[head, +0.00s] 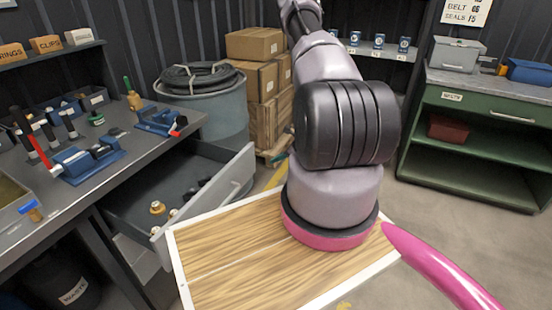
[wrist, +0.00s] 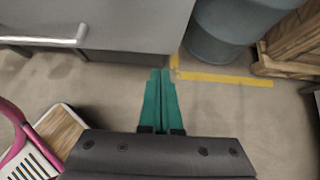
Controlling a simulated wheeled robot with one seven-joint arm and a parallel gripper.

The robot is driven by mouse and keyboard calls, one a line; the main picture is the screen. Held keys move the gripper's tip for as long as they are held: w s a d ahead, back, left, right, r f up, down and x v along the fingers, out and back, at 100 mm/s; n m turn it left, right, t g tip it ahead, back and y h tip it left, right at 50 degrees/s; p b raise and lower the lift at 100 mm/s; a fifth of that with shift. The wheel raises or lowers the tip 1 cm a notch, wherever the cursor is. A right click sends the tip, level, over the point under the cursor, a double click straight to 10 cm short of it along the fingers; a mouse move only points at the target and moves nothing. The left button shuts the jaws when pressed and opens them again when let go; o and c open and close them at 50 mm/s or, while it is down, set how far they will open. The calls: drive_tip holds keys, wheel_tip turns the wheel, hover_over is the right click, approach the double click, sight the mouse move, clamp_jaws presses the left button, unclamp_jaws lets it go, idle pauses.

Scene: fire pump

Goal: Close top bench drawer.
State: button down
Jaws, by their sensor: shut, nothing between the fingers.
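The top bench drawer (head: 150,189) stands pulled out from under the workbench (head: 125,146) in the head view. Its grey front panel (head: 215,201) faces right, and brass fittings (head: 157,208) lie inside. In the wrist view, a grey front (wrist: 125,27) with a pale bar handle (wrist: 45,39) fills the upper left. My gripper (wrist: 160,73) shows there with its two green fingers together and empty. The fingertips appear near the lower right corner of that front; I cannot tell whether they touch it. In the head view my arm hides the gripper.
A blue-grey barrel (head: 210,105) with coiled hose stands behind the drawer; it also shows in the wrist view (wrist: 222,30). Cardboard boxes (head: 255,44) are stacked beside it. A green cabinet (head: 480,140) stands at right. Bare floor (head: 440,230) lies between.

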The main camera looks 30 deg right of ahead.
sight(251, 165)
drive_tip(key=x, duration=0.3)
drive_tip(key=r+x, duration=0.1)
drive_tip(key=x, duration=0.1)
drive_tip(key=w+a+x, duration=0.1)
drive_tip(key=x, duration=0.2)
drive_tip(key=shift+w+r, duration=0.1)
drive_tip(key=shift+w, duration=0.15)
drive_tip(key=shift+w+a, duration=0.3)
drive_tip(key=shift+w, duration=0.05)
drive_tip(key=shift+a, duration=0.1)
